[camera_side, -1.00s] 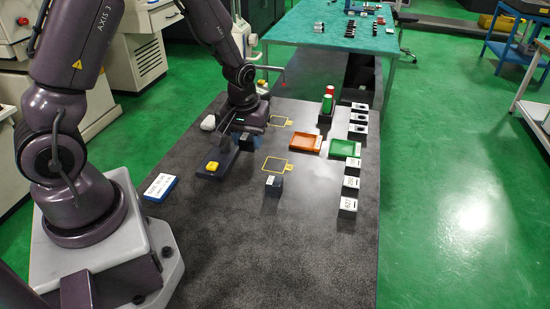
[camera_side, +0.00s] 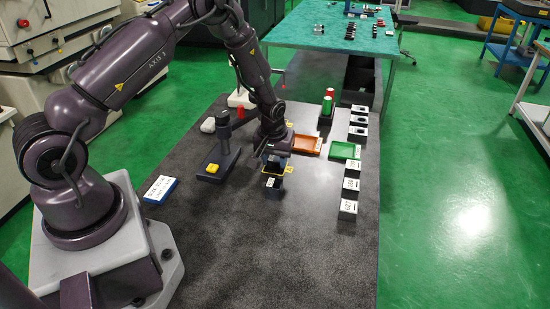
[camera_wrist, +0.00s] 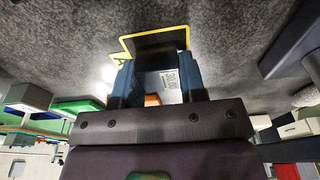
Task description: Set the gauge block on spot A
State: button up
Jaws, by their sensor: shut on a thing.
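My gripper (camera_side: 273,169) is shut on a dark gauge block, whose white printed label (camera_wrist: 171,84) shows between the blue fingers in the wrist view. The block is over or within a yellow square outline (camera_side: 291,168), the nearer of two on the dark table. In the wrist view the outline (camera_wrist: 127,43) frames the block's dark end; I cannot tell whether the block touches the table. The outline's tag (camera_wrist: 117,60) is partly covered and not clearly readable. The farther outline (camera_side: 290,125) is mostly hidden by my arm.
A black stand with a yellow button (camera_side: 212,168) is to the left. An orange tray (camera_side: 307,145), a green tray (camera_side: 345,151) and a row of labelled blocks (camera_side: 351,184) are to the right.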

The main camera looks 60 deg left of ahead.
jog(key=shift+f, duration=0.15)
jog(key=o, duration=1.1)
